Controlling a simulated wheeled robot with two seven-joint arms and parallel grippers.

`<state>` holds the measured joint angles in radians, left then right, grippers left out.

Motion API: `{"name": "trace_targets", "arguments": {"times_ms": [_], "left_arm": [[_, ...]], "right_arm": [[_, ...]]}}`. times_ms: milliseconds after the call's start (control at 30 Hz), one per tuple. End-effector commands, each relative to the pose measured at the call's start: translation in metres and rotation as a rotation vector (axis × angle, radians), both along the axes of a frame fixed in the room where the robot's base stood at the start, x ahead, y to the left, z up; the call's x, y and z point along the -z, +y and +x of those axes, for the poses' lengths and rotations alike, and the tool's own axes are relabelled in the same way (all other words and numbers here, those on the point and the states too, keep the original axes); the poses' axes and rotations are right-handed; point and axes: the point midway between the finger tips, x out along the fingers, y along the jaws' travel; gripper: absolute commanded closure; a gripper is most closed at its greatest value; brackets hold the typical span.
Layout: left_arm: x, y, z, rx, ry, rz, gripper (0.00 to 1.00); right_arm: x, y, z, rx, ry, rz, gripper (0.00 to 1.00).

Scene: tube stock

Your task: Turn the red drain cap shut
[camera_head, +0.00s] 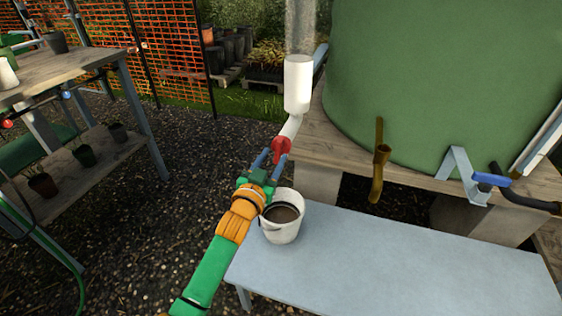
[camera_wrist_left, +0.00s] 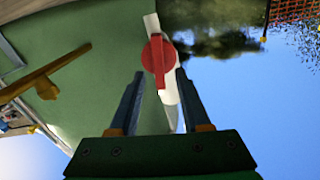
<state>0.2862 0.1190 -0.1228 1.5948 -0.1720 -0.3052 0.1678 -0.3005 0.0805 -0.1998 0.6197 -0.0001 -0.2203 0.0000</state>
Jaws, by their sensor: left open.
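The red drain cap (camera_head: 281,146) sits at the lower end of a white angled pipe (camera_head: 291,126) below a white cylinder (camera_head: 298,85). In the left wrist view the red cap (camera_wrist_left: 158,62) shows as a disc with a raised grip bar, in front of the white pipe. My left gripper (camera_head: 270,158) is open, with its two blue-grey fingers just short of the cap or at its sides. In the left wrist view the fingers (camera_wrist_left: 157,92) stand apart, with the cap between and beyond their tips. Whether they touch it I cannot tell. My right gripper is not in view.
A white bucket (camera_head: 283,228) with brown contents stands on a pale blue bench (camera_head: 390,270) just below my left gripper. A large green tank (camera_head: 430,80) stands at right, with a brass tap (camera_head: 380,160) and a blue-handled valve (camera_head: 490,180). A potting table (camera_head: 70,75) is at left.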

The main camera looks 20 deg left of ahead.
Motion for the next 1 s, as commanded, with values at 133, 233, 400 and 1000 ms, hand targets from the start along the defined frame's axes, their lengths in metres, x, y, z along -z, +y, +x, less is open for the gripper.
{"name": "trace_targets", "arguments": {"times_ms": [133,233,400,1000], "left_arm": [[0.002,-0.001,0.017,0.001,0.001,0.0,0.53],[0.001,-0.001,0.021,0.001,0.002,0.0,0.53],[0.001,-0.001,0.021,0.001,0.002,0.0,0.53],[0.001,-0.001,0.021,0.0,0.003,0.026,1.0]], "right_arm": [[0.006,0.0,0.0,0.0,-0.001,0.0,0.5],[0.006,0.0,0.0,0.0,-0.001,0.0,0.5],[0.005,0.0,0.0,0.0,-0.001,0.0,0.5],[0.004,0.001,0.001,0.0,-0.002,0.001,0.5]]}}
